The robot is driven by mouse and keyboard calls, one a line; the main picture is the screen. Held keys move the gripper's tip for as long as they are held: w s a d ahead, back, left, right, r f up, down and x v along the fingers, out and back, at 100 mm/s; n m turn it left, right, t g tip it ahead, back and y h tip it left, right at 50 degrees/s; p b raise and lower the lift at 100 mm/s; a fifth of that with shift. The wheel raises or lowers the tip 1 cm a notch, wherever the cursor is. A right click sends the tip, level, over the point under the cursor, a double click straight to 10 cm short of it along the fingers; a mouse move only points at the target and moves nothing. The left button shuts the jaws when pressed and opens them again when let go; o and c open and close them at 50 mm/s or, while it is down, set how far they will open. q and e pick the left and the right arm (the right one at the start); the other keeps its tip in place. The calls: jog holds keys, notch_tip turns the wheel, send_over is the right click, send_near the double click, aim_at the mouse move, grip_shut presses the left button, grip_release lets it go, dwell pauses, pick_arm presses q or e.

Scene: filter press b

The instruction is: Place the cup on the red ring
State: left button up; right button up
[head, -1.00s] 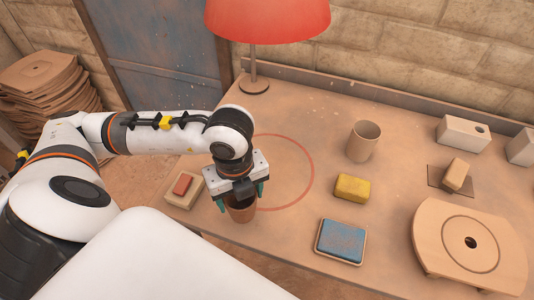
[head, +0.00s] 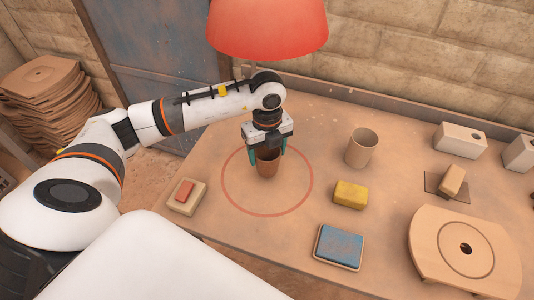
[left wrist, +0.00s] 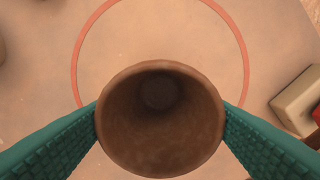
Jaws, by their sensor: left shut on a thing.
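The brown cup (head: 267,166) is upright between the teal fingers of my left gripper (head: 267,152), which is shut on it. In the head view the cup appears inside the outline of the red ring (head: 310,191), a thin circle on the table, a little above its middle. In the left wrist view I look down into the open cup (left wrist: 160,120), with a finger pressed on each side. The ring (left wrist: 244,60) shows beyond and around it. I cannot tell whether the cup touches the table. My right gripper is not in view.
A tan cup (head: 362,145) stands right of the ring. A red block on a tan base (head: 186,195) lies left. A red lamp (head: 268,30) stands behind.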

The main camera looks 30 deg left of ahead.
pick_arm(q)
jog(key=shift+f, duration=0.95)
jog(key=shift+f, duration=0.1)
jog(key=o, duration=0.6)
jog(key=shift+f, duration=0.1)
jog(key=o, duration=0.5)
jog(key=shift+c, duration=0.2)
jog(key=shift+r, duration=0.4)
notch_tip(320, 180, up, 7)
